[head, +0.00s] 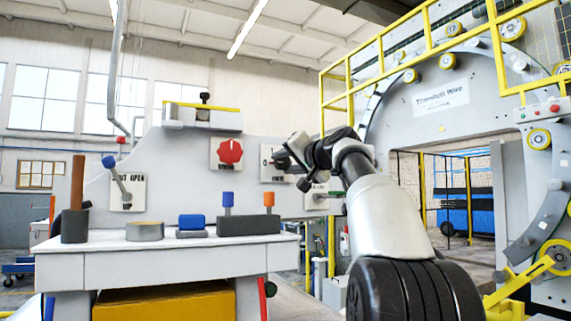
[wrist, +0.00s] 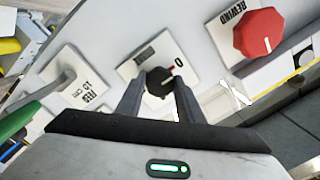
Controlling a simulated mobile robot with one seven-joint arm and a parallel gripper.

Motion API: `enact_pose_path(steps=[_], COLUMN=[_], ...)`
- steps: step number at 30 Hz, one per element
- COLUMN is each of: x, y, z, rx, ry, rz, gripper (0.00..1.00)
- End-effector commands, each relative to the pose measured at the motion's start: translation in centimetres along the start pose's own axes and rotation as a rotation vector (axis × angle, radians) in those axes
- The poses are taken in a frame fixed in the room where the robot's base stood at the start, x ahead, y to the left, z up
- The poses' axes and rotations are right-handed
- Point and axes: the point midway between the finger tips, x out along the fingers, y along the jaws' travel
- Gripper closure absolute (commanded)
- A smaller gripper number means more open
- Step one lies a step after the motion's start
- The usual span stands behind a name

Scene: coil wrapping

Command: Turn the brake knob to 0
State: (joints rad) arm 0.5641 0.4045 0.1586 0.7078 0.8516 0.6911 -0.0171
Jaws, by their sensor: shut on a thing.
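The brake knob (wrist: 157,84) is a small black round knob on a white plate (wrist: 131,68). In the wrist view it sits between the two fingers of my gripper (wrist: 158,88), which is shut on it. A "0" is printed on the plate just beyond the knob, and a small reddish mark on the knob's edge lies towards that "0". In the head view, my gripper (head: 287,158) reaches the white plate (head: 266,173) from the right and hides most of the knob.
A red knob (wrist: 258,33) marked REWIND is on the neighbouring plate; it also shows in the head view (head: 229,151). A green-handled lever (wrist: 32,110) stands on the other side. A bench (head: 170,262) with blocks and pegs is in front of the panel; the ring machine (head: 440,125) stands right.

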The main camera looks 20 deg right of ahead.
Motion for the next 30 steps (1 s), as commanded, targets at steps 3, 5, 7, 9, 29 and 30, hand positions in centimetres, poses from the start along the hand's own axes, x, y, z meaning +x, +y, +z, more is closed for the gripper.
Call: enact_pose_path(steps=[3,5,7,9,29,30], x=[-0.1,-0.1,-0.1,-0.1,-1.3,-2.0], y=[-0.3,-0.3,-0.3,-0.3,0.0,0.1], z=[-0.3,-0.3,-0.3,-0.3,0.0,0.0], rx=[-0.008,-0.009,-0.009,-0.009,-0.007,-0.008], ry=[0.008,0.008,0.008,0.008,0.004,0.004], rz=[-0.004,-0.004,-0.004,-0.004,-0.001,0.0], gripper=[0.88,0.88,0.88,0.88,0.48,0.48])
